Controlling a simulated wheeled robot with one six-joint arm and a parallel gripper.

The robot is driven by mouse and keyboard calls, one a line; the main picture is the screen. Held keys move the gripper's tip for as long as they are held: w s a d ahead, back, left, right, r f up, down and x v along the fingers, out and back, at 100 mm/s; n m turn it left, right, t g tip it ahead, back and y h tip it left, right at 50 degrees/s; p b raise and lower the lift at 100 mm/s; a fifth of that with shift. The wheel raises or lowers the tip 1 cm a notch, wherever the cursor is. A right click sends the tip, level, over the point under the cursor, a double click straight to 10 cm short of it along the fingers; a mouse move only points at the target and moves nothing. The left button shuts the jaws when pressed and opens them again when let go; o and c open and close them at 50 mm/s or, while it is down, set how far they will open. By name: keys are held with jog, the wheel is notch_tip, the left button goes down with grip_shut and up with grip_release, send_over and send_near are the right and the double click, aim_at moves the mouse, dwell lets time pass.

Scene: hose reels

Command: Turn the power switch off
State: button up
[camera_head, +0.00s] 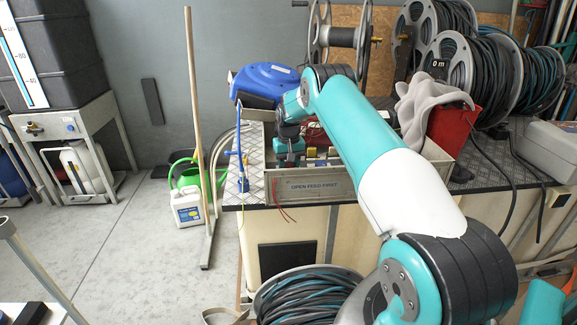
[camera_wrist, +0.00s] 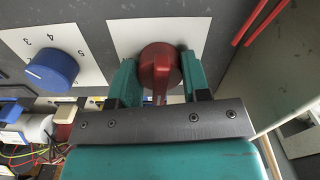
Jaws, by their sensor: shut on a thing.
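A red rotary knob (camera_wrist: 160,66), which looks like the power switch, sits on a white plate (camera_wrist: 124,36) on a grey panel in the wrist view. My gripper (camera_wrist: 158,82) has one teal finger on each side of the knob and is shut on it. The knob's handle points down in the picture, towards my palm; its off marking cannot be read. In the head view my gripper (camera_head: 288,150) is down at the grey box (camera_head: 335,186) labelled "OPEN FEED FIRST", and the knob cannot be made out there.
A blue knob (camera_wrist: 51,69) on a numbered plate is left of the red one. Loose coloured wires (camera_wrist: 30,155) lie lower left. A blue reel (camera_head: 264,83) stands behind the box; a grey cloth (camera_head: 428,101) hangs over a red thing to the right. Floor at left is partly clear.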

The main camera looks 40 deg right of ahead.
jog(key=shift+w+r+n, duration=0.15)
jog(key=shift+n, duration=0.45)
jog(key=o, duration=0.9)
jog(key=shift+o, duration=0.2)
notch_tip(320, 180, up, 17)
jog(key=shift+r, duration=0.15)
